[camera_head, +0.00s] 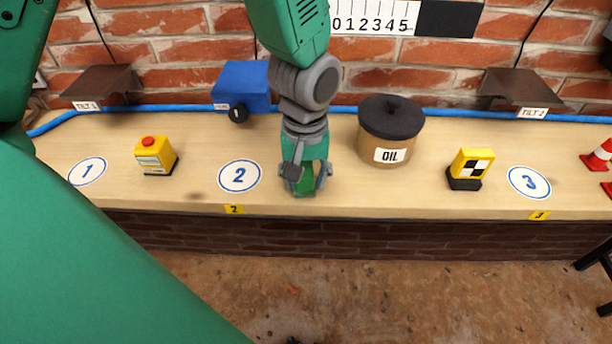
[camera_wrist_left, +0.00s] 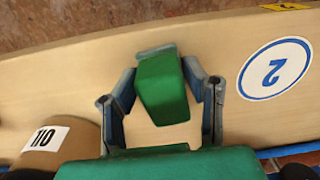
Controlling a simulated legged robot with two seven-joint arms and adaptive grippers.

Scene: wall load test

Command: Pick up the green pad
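The green pad (camera_wrist_left: 162,88) stands on the bench between the two fingers of my left gripper (camera_wrist_left: 160,82) in the left wrist view. The fingers flank it closely; a narrow strip of bench shows on its left side, and the right fingertip is very near or at its edge. In the head view, the left gripper (camera_head: 306,180) reaches down to the bench front, right of the number 2 mark, and partly hides the pad (camera_head: 304,191). The left gripper looks open around the pad. My right gripper is not in view.
An OIL pot (camera_head: 387,153) stands close right of the gripper. A blue box (camera_head: 241,86) is behind. A brick wall (camera_head: 180,50) closes the back.

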